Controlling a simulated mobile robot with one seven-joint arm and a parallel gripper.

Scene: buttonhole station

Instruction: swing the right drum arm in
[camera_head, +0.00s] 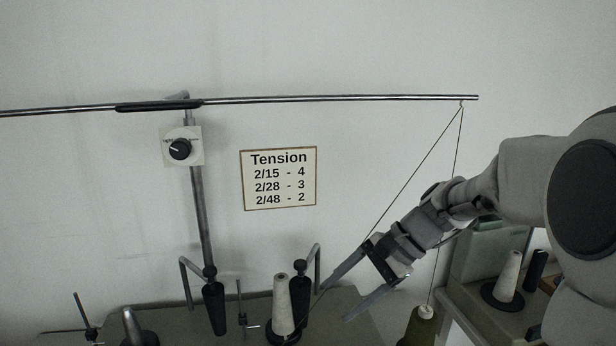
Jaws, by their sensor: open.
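Two dark-handled pieces with bent metal rods, which look like the drum arms, stand on the bench, the left one (214,305) and the right one (300,296). The right one's rod rises and bends at its upper right. A white cone (283,308) stands just left of the right one and close to it. My gripper (335,305) is open and points down and left. Its fingertips are a little right of the right drum arm, apart from it in the picture. I cannot tell the depth between them. Nothing shows between the fingers.
A thread runs from the overhead rod (350,98) down past my gripper; another reaches a green cone (420,326) at lower right. A tension sign (279,178) and dial (180,149) are above. A side table (485,315) holds more cones.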

